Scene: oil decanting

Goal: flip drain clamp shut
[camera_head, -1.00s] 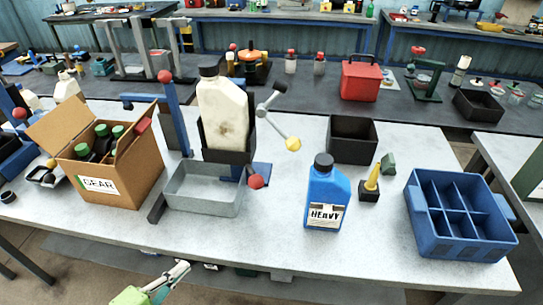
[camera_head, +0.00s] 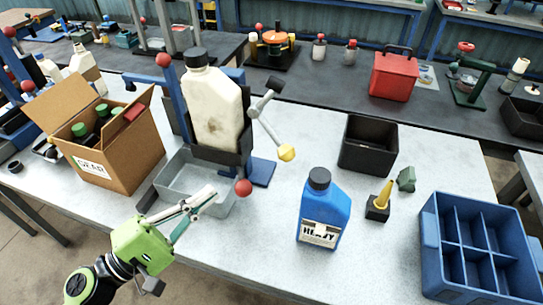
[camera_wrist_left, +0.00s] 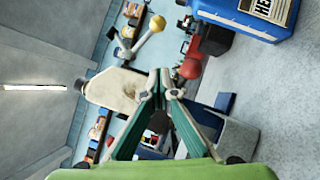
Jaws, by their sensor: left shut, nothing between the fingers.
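A cream jug (camera_head: 213,112) leans in a black holder on the blue drain stand (camera_head: 258,172). A grey lever beside it has a black end and a yellow knob (camera_head: 286,153). A red knob (camera_head: 243,187) sits low at the stand's front, over the grey drain pan (camera_head: 217,208). I cannot tell which part is the drain clamp. My left gripper (camera_head: 211,193) is shut and empty above the pan, left of the red knob. In the left wrist view, its closed tips (camera_wrist_left: 160,76) overlap the jug's edge (camera_wrist_left: 112,90); the red knob (camera_wrist_left: 190,69) shows just beyond them.
A blue HEAVY bottle (camera_head: 324,211) stands right of the stand, near an empty black bin (camera_head: 368,146), a yellow-spouted funnel (camera_head: 379,202) and a blue divided crate (camera_head: 431,238). An open cardboard box (camera_head: 126,160) of bottles stands at left. Bare tabletop lies before the blue bottle.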

